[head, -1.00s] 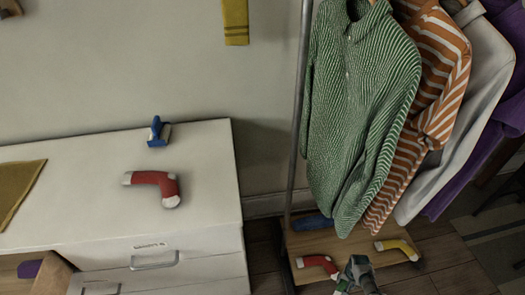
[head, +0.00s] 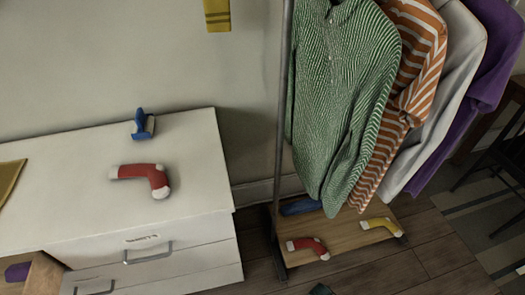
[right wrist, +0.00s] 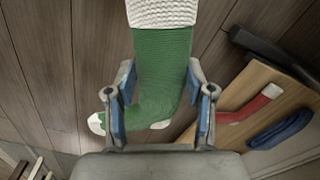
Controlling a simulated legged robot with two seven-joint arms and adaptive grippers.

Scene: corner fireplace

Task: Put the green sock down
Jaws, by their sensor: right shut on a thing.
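The green sock (right wrist: 163,70) with a white cuff and white toe is between the blue-padded fingers of my right gripper (right wrist: 162,100) in the right wrist view. The gripper is shut on it and holds it over dark floorboards. In the head view only a small dark green-grey piece (head: 321,289) shows at the bottom edge; I cannot tell if it is sock or gripper. My left gripper is in neither view.
Shirts hang above. A white dresser (head: 80,210) at left holds another red sock (head: 145,177) and a blue object (head: 143,124). Floor (head: 370,277) before the rack is clear.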

